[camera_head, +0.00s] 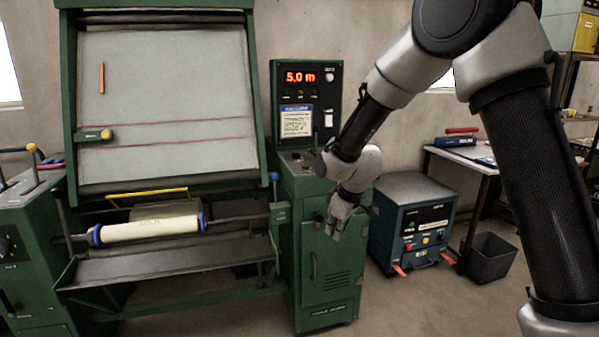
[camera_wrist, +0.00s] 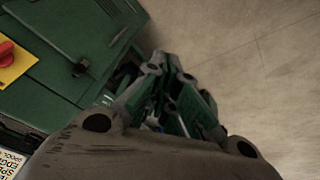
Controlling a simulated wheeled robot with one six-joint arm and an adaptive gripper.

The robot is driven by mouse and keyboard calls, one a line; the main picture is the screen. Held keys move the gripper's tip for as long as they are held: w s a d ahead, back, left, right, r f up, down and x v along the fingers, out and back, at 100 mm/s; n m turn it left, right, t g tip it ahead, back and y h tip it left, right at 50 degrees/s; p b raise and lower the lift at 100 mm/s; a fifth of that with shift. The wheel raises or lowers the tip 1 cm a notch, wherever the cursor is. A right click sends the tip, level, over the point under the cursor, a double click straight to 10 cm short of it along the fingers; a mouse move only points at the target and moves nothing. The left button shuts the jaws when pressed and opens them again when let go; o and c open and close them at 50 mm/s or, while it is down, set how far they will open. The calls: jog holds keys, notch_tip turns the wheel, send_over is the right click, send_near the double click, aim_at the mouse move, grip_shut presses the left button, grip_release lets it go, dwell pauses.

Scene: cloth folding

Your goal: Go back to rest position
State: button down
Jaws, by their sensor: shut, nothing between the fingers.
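My gripper (camera_head: 338,228) hangs from my arm in front of the green control cabinet (camera_head: 330,270), pointing downward. In the wrist view my gripper (camera_wrist: 172,62) has its fingers together, with nothing between them. The floor and a green cabinet edge (camera_wrist: 60,70) lie beyond it. A cloth machine (camera_head: 165,60) with a pale sloped panel stands to the left. A cream roll (camera_head: 150,229) with blue end collars lies across its lower part, apart from my gripper.
The cabinet's red display (camera_head: 300,77) reads 5.0 m. A blue-fronted box unit (camera_head: 412,235) stands on the floor right of the cabinet. A dark bin (camera_head: 489,258) and a table (camera_head: 465,158) are further right. Bare floor (camera_head: 430,305) lies in front.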

jog(key=s+d+r+m, duration=0.3)
jog(key=s+d+r, duration=0.3)
jog(key=s+d, duration=0.2)
jog(key=s+d+r+m+h, duration=0.1)
jog(key=s+d+r+m, duration=0.2)
jog(key=s+d+r, duration=0.4)
jog(key=s+d+r+m+t+h, duration=0.1)
jog(key=s+d+r+m, duration=0.3)
jog(key=s+d, duration=0.7)
jog(key=s+r, duration=0.2)
jog(key=s, duration=0.4)
jog(key=shift+d+r, duration=0.2)
jog(key=shift+r, duration=0.1)
